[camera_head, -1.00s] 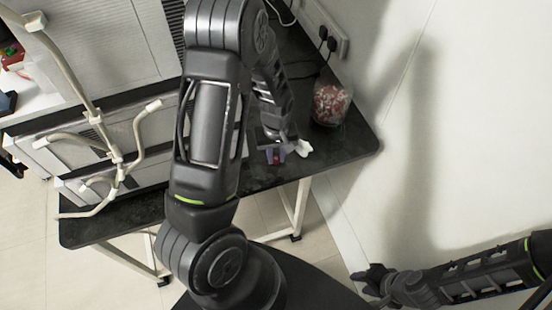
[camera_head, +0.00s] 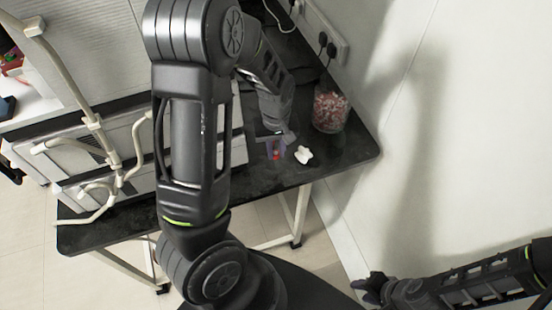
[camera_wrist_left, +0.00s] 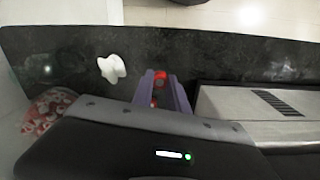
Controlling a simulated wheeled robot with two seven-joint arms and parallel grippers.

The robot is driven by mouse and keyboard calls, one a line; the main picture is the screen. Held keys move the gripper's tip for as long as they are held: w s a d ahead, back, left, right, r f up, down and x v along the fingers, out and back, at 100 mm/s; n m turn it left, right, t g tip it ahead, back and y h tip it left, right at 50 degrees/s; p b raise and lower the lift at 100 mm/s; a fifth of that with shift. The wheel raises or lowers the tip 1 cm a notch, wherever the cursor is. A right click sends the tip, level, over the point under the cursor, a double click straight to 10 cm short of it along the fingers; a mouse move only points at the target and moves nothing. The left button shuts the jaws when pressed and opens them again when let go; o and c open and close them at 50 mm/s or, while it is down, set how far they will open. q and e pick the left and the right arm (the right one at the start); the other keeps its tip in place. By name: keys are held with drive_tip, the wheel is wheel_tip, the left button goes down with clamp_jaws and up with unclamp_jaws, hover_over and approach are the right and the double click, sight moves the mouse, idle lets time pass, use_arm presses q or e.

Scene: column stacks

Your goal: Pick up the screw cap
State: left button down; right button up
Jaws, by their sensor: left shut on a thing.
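My left gripper (camera_head: 276,153) is over the black table and shut on a small red piece (camera_head: 276,150), which looks like the screw cap. In the left wrist view, the red piece (camera_wrist_left: 159,84) sits between the purple fingers (camera_wrist_left: 161,92). Only part of it shows, and I cannot tell if it touches the table.
A clear jar with reddish contents (camera_head: 330,108) stands near the wall behind the white object. A light grey boxy unit (camera_head: 130,150) and a pale tube frame (camera_head: 95,122) take up the left side. The black table's (camera_head: 345,157) front right corner is bare.

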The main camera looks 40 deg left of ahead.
sight(276, 154)
use_arm(q)
wheel_tip(276, 154, up, 4)
drive_tip(key=shift+f, duration=0.2)
